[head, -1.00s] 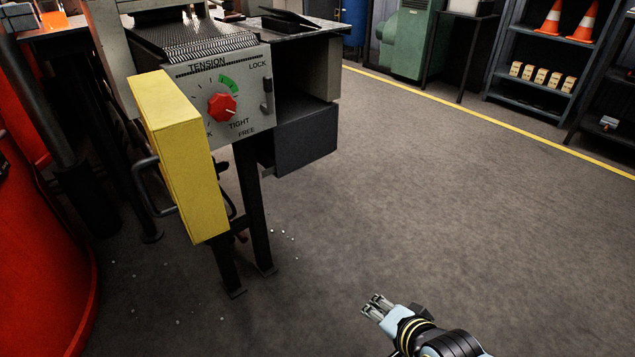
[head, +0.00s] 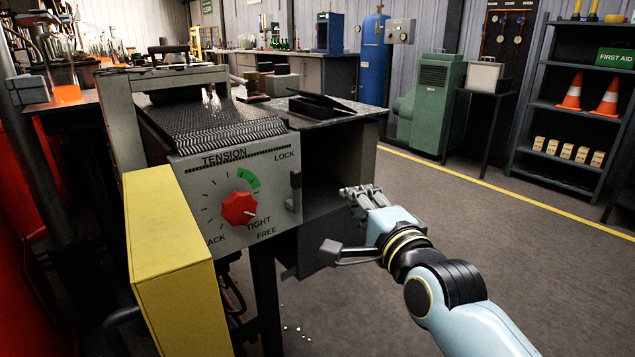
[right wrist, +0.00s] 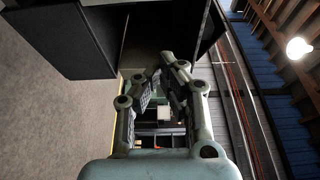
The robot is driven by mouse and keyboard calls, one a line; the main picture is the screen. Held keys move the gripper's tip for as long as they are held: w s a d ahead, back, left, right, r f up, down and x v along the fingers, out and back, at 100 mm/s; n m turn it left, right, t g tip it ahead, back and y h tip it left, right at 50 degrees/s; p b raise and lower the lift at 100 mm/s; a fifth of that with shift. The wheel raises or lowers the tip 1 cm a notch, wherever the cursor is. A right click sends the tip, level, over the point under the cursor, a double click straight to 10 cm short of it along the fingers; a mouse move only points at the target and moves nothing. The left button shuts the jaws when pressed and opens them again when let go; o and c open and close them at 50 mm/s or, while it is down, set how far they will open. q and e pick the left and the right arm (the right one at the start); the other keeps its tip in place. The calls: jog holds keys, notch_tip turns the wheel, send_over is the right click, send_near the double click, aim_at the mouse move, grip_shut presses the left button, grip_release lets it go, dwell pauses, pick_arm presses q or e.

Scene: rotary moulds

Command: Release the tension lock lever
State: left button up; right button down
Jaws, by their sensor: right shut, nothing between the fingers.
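The tension lock lever (head: 296,188) is a small grey upright handle at the right edge of the grey panel (head: 205,219). LOCK is printed above it and FREE below it. A red knob (head: 239,208) with a green arc sits on the panel, its white mark towards TIGHT. My right gripper (head: 346,193) is shut and empty, to the right of the lever and apart from it in the picture. In the right wrist view its fingers (right wrist: 162,74) are closed together, and I cannot make out the lever there. My left gripper is not in view.
A yellow box (head: 172,262) juts out left of the panel. A dark open compartment (head: 322,182) lies right of the lever, behind my gripper. A shelf (head: 548,105) with cones stands at the back right. The floor (head: 570,290) on the right is clear.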

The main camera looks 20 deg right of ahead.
aim_at(296, 192)
jog(key=w+b, duration=0.3)
jog(key=w, duration=0.7)
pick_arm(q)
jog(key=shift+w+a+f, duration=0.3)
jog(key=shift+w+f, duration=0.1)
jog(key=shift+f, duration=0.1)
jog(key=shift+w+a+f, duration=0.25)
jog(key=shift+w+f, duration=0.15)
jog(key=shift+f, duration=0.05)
pick_arm(e)
jog(key=a, duration=0.1)
jog(key=s+a, duration=0.1)
jog(key=a, duration=0.2)
jog(key=shift+s, duration=0.25)
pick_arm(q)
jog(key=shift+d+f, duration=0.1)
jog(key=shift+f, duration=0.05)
pick_arm(e)
jog(key=shift+w+f, duration=0.1)
